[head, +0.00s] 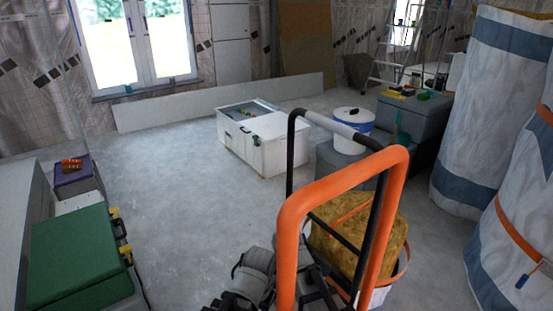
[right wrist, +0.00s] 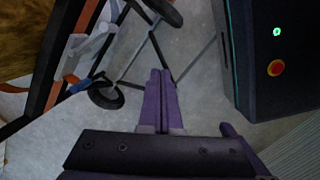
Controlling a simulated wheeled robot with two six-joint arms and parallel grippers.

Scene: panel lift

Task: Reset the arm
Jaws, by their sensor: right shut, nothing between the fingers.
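My right gripper (right wrist: 160,75) points down over the grey floor in the right wrist view. Its two purple fingers lie together with nothing between them. A wheeled frame with an orange handle (head: 291,225) and black tubes stands close in front of me in the head view. Its dark legs and small black wheels (right wrist: 105,96) also show in the right wrist view, beyond the fingertips, with a blue lever (right wrist: 86,83) to the left. The fingers appear apart from the frame. Grey arm parts of mine show at the bottom of the head view. My left gripper is out of view.
A white chest (head: 265,149) and white bucket (head: 352,138) stand ahead. A green case (head: 70,258) lies at lower left. Large wrapped rolls (head: 490,110) stand at right. A long pale board (head: 200,106) leans by the window. The floor (head: 180,210) at centre left is clear.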

